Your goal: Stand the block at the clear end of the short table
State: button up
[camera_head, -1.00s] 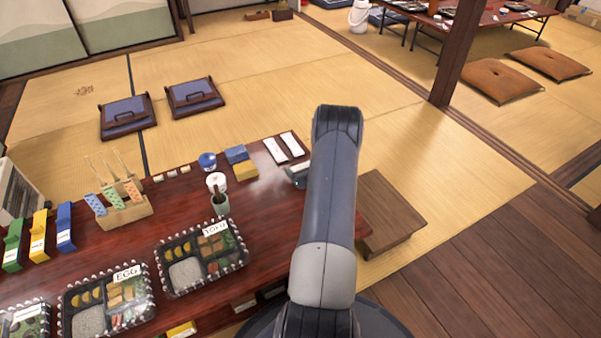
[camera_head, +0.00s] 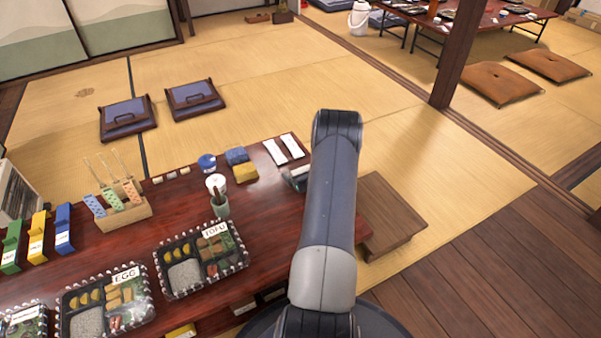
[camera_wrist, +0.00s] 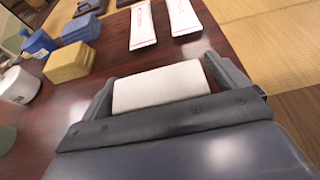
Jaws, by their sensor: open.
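A white block (camera_wrist: 160,86) lies on its side at the right end of the dark red table (camera_head: 100,245), between the two fingers of my gripper (camera_wrist: 160,74). The fingers are open, one at each end of the block, and I cannot tell whether they touch it. In the head view the gripper (camera_head: 296,180) is mostly hidden behind my arm, with a bit of white showing at it. The block's near side is hidden by the gripper body in the wrist view.
Two white paper packets (camera_head: 284,149) lie just beyond the gripper. A yellow box (camera_head: 244,173), a blue box (camera_head: 236,155) and a white cup (camera_head: 215,183) stand to its left. Lunch trays (camera_head: 200,262) fill the table's front. A low wooden step (camera_head: 388,208) stands right of the table.

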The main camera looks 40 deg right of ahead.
jog(key=shift+r, duration=0.2)
jog(key=p+v, duration=0.3)
jog(key=v, duration=0.9)
